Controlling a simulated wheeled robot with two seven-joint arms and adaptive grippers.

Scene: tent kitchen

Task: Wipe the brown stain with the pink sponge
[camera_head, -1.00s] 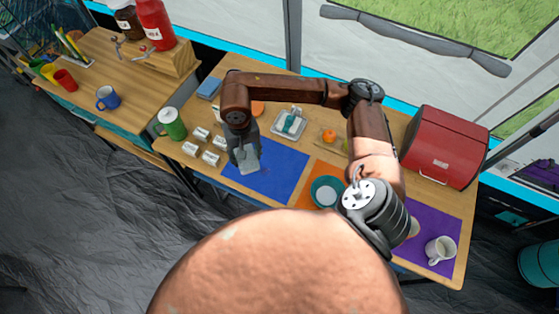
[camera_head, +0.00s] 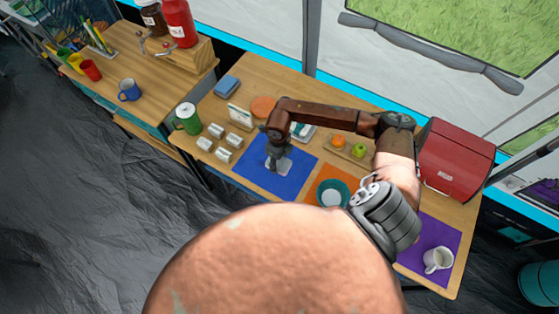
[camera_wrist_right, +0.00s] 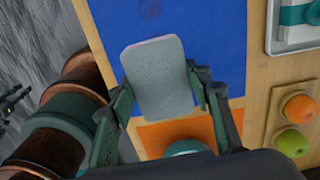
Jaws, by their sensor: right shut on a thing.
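My right gripper (camera_head: 277,152) is over the middle of the blue mat (camera_head: 300,167) on the table. It is shut on the sponge (camera_wrist_right: 158,75), a flat rounded block. In the right wrist view the sponge shows a grey face with a thin pink edge, between the two dark fingers. In the head view only a pale part of the sponge (camera_head: 277,165) shows below the gripper. I cannot tell whether the sponge touches the mat.
An orange mat with a teal bowl (camera_head: 346,186) lies to the right. Several small white blocks (camera_head: 216,131) and a green mug (camera_head: 188,119) stand to the left. Behind are a fruit tray (camera_head: 357,158) and a red bread box (camera_head: 455,160). A white mug (camera_head: 437,260) stands on a purple mat.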

